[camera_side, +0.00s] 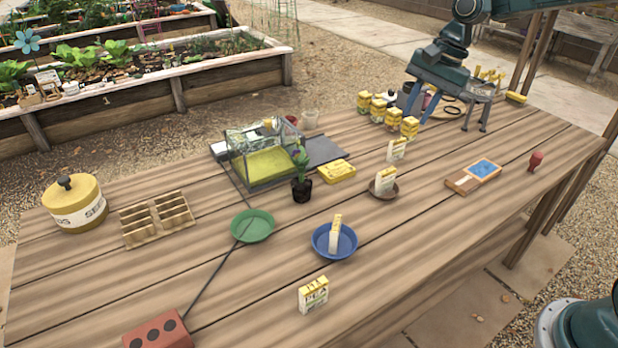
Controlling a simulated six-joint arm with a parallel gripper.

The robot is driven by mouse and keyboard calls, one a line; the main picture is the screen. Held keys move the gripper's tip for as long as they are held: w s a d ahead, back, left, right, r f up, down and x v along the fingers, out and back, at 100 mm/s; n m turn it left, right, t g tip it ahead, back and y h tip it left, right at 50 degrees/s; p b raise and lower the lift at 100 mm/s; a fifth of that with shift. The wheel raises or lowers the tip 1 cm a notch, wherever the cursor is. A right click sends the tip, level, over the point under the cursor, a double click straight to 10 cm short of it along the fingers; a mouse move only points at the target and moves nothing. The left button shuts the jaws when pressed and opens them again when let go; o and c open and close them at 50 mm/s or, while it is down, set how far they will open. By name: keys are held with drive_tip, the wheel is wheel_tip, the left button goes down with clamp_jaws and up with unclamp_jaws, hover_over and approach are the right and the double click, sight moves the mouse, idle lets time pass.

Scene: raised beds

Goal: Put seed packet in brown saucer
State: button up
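The brown saucer (375,194) sits right of the table's middle, and a white and yellow seed packet (386,180) stands tilted in it. Another packet (397,150) stands on the boards just behind it. A third packet (335,236) stands in the blue saucer (319,246), and a fourth (313,295) stands near the front edge. My gripper (476,128) is at the back right, low over the table and well away from the saucers. Its fingertips are apart, with nothing seen between them.
A green saucer (252,226), a wooden tray (157,220) and a brick (158,331) lie left.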

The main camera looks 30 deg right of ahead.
drive_tip(key=s+a+r+n+t+h, duration=0.1)
drive_tip(key=s+a+r+n, duration=0.15)
drive_tip(key=s, duration=0.45)
drive_tip(key=s+a+r+n+t, duration=0.1)
drive_tip(key=s+r+n, duration=0.2)
drive_tip(key=s, duration=0.4)
drive_tip(key=s+a+r+n+t+h, duration=0.1)
drive_tip(key=s+r+n, duration=0.15)
drive_tip(key=s, duration=0.35)
drive_tip(key=s+f+n+t, duration=0.1)
drive_tip(key=s+f+n, duration=0.2)
drive_tip(key=s, duration=0.6)
drive_tip(key=shift+d+n+h, duration=0.3)
drive_tip(key=shift+n+h, duration=0.1)
drive_tip(key=shift+n, duration=0.3)
